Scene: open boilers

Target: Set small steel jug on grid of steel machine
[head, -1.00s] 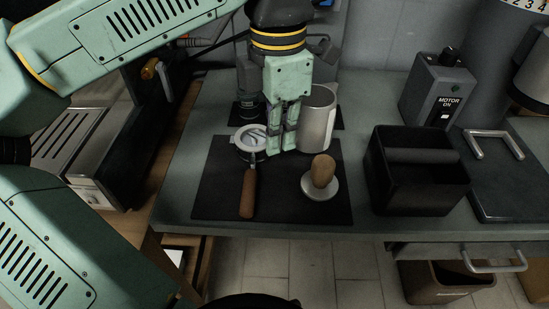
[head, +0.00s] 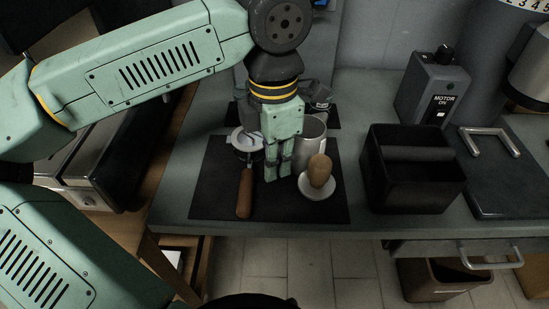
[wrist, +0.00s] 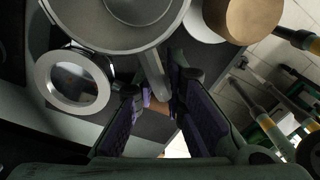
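The small steel jug (head: 313,133) stands on the back right of the dark mat (head: 215,200), partly hidden by my wrist and the tamper. My gripper (head: 278,175) points down just left of it. In the wrist view, the jug (wrist: 115,35) fills the top, its handle (wrist: 153,75) reaching down between my two fingertips (wrist: 160,95). The fingers stand apart on either side of the handle; I see no clear grip on it. The steel machine (head: 75,200) is at the far left; my arm hides most of its grid.
A portafilter (head: 244,195) lies left of my gripper. A wooden-handled tamper (head: 319,172) stands just in front of the jug. A black knock box (head: 415,190) is to the right. The mat's front strip is clear.

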